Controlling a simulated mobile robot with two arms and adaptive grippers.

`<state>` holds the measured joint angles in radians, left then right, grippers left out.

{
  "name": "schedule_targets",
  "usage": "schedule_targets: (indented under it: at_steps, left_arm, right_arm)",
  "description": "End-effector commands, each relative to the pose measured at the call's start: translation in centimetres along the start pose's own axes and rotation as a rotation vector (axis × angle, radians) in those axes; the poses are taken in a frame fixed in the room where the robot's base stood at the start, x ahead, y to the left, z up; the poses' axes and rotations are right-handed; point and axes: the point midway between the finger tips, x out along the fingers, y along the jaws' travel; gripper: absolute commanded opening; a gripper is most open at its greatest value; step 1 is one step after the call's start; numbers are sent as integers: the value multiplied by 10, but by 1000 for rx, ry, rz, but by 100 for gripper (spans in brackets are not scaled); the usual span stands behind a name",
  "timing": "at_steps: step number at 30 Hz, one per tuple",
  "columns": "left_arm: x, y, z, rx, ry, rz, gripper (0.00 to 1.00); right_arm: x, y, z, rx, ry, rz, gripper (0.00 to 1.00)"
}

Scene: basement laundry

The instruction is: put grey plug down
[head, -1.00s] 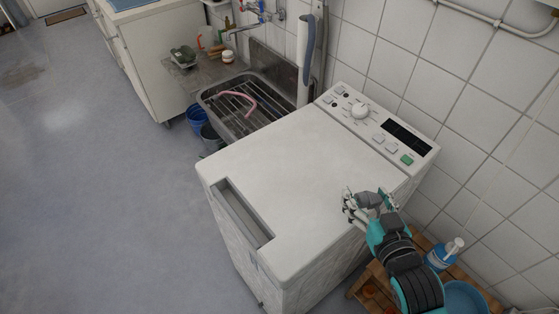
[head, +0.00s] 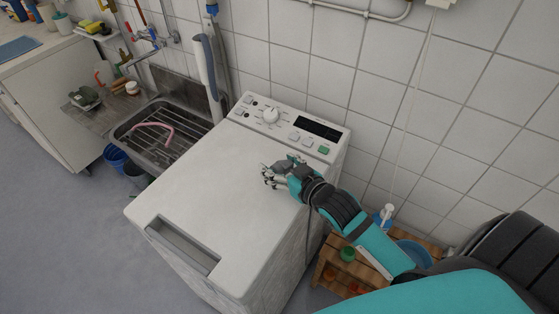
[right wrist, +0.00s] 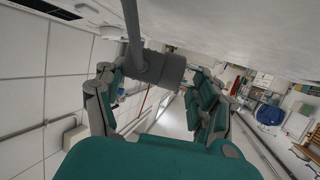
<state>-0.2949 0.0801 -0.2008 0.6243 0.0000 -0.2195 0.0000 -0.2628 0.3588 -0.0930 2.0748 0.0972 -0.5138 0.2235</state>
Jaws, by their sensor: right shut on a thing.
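My right gripper (head: 274,175) is over the white top of the washing machine (head: 205,190), near its right edge and below the control panel. In the right wrist view its fingers (right wrist: 160,92) are shut on the grey plug (right wrist: 160,68), a grey cylinder with a grey stem or cord running up from it. In the head view the plug (head: 284,165) is small and partly hidden by the fingers. I cannot tell whether it touches the machine's top. My left gripper is not in view.
The machine's top is otherwise clear. A control panel (head: 290,125) runs along its back. A metal sink (head: 160,130) with a pink hose stands to the left. A wooden stool (head: 330,262) with a blue basin (head: 412,252) and a blue bottle (head: 383,215) is at the right.

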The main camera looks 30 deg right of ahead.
Motion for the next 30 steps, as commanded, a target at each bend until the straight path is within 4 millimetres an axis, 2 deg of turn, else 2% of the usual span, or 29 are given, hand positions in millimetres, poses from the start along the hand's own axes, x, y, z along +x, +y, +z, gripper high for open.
schedule_targets:
  at_steps: [3, 6, 10, 15, 18, 29, 30]
  left_arm:
    - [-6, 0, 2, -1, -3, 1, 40]
    - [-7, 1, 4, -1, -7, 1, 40]
    - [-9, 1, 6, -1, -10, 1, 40]
    - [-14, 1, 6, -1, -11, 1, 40]
    - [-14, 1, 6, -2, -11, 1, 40]
    - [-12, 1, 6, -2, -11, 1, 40]
    - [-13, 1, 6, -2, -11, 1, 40]
  right_arm:
    - [19, 15, -6, -2, 1, 1, 36]
    - [27, 21, -6, -1, 0, 0, 36]
    - [32, 24, -1, 1, -2, -1, 36]
    - [39, 23, 22, 3, -4, -1, 36]
    - [41, 23, 28, 1, -1, -1, 36]
    - [42, 22, 32, 0, 0, -2, 36]
    - [42, 22, 31, 0, 0, -2, 73]
